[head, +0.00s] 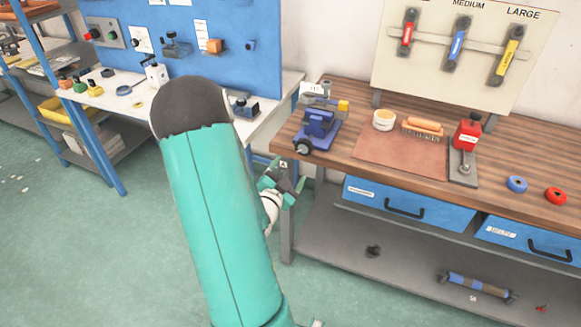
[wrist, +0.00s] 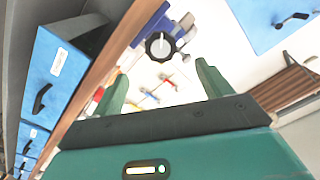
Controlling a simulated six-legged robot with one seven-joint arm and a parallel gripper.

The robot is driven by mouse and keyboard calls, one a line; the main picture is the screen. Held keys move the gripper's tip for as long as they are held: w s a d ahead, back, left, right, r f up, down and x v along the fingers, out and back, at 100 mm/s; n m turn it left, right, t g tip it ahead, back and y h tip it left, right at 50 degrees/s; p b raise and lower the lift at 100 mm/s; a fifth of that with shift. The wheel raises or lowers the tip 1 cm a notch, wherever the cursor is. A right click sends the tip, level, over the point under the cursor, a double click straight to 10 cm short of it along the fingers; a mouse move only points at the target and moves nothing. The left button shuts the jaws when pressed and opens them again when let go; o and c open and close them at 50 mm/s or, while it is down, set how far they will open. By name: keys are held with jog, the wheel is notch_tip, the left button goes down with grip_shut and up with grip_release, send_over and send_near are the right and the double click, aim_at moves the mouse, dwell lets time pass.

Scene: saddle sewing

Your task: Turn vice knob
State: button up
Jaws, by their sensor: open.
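The blue vice (head: 318,128) stands at the left end of the wooden workbench. Its dark round knob (head: 302,146) faces the front left corner of the bench. In the tilted wrist view the black knob (wrist: 160,46) has a pale pointer-like mark on its face, with part of the blue vice (wrist: 148,22) behind it. My gripper (head: 287,180) is below the vice, in front of the bench's left end, partly behind my arm. In the wrist view my gripper (wrist: 162,85) is open and empty. The knob is beyond the fingertips, roughly in line with the gap, and apart from them.
A white bench (head: 180,95) stands left. Open floor lies in front.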

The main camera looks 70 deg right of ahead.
aim_at(303, 148)
jog(key=d+n, duration=0.2)
jog(key=d, duration=0.2)
jog(key=s+d+n, duration=0.1)
jog(key=d, duration=0.4)
jog(key=d+n, duration=0.2)
jog(key=d, duration=0.3)
jog(key=shift+s+r+n, duration=0.25)
jog(key=shift+r+n, duration=0.05)
jog(key=c, duration=1)
